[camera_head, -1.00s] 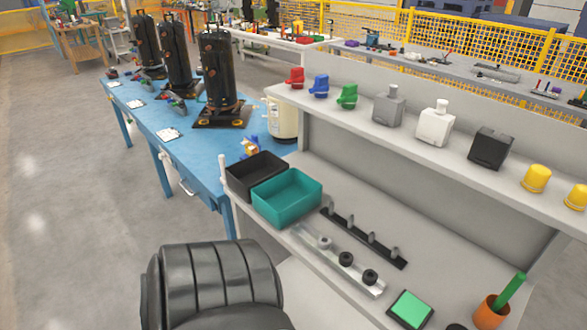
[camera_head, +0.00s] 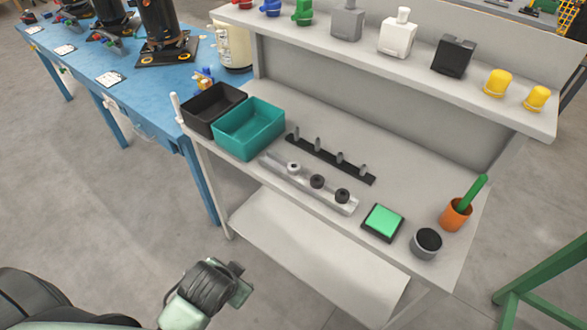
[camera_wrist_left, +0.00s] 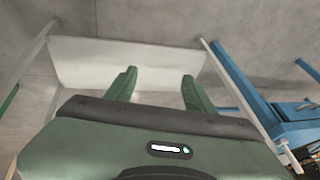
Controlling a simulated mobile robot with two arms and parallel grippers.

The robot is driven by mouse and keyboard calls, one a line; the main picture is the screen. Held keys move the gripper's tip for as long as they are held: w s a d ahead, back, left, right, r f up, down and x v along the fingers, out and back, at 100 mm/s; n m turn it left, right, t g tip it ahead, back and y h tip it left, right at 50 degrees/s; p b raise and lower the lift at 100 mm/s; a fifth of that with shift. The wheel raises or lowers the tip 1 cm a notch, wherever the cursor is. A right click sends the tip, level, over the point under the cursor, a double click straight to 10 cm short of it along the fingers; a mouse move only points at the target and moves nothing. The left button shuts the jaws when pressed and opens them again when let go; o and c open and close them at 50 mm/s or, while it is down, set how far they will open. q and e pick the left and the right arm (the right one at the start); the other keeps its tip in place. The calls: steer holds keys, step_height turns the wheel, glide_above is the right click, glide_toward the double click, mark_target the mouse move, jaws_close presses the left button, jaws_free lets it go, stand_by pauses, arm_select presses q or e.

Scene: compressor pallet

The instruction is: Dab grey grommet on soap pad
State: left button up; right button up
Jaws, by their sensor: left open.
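A green square pad in a black frame (camera_head: 383,221), apparently the soap pad, lies right of the rail. My left gripper (camera_head: 238,285) is low in front of the bench, apart from grommets and pad. The left wrist view shows its two fingers (camera_wrist_left: 157,87) spread and empty, with the lower shelf beyond. My right gripper is not seen.
Black (camera_head: 214,108) and teal (camera_head: 249,130) bins stand left of the rail. A dark rail with pegs (camera_head: 330,160) lies behind. A grey round pot with black top (camera_head: 427,242) and an orange cup (camera_head: 456,214) stand at right. The raised shelf (camera_head: 380,60) overhangs; a lower shelf (camera_head: 315,255) juts below.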

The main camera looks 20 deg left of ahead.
arm_select(q)
steer(key=w+a+r+m+t+y, duration=0.3)
steer(key=w+a+r+m+t, duration=0.15)
steer(key=w+r, duration=0.3)
steer(key=m+t+h, duration=0.8)
steer(key=m+h, duration=0.1)
steer(key=m, duration=2.1)
glide_toward(290, 170)
steer(key=w, duration=0.4)
steer(key=shift+w+d+m+g+h, duration=0.15)
steer(key=shift+d+m+g+h, duration=0.2)
steer(key=shift+m+h, duration=0.35)
steer(key=shift+w+d+m, duration=0.1)
steer(key=shift+w+m, duration=0.15)
steer(key=shift+w, duration=0.05)
steer(key=p+x, duration=0.1)
steer(key=x, duration=0.4)
steer(key=shift+w+d, duration=0.1)
steer(key=shift+w, duration=0.25)
steer(key=shift+w+d+f, duration=0.1)
steer(key=shift+w+d, duration=0.1)
steer(key=shift+w, duration=0.35)
jaws_close()
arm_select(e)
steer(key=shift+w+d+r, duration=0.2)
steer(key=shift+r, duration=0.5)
